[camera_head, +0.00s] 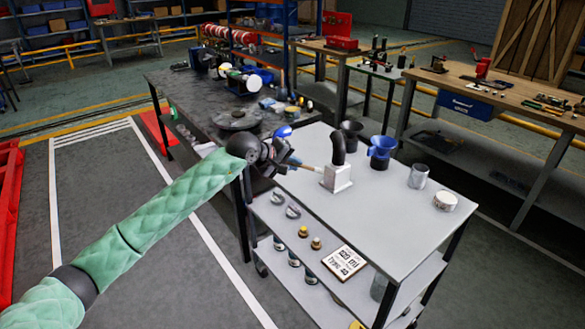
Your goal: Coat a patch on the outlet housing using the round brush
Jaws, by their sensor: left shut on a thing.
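My left gripper (284,158) is at the left edge of the grey cart top, at the end of the green-sleeved arm. It is shut on a thin tan stick-like tool, which I take to be the round brush (308,167). The tool points right, at a pale grey block with a black curved pipe on top, likely the outlet housing (337,178). The tool's far end is at or very close to the block's left side; I cannot tell whether they touch. The bristles and any coated patch are too small to make out. My right gripper is out of view.
On the cart top (385,215) stand a black cup (351,136), a blue funnel-like vessel (381,150), a metal cup (418,176) and a white-topped tin (445,200). A lower shelf holds small parts and a sign (345,263). A cluttered dark workbench (190,98) stands behind.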

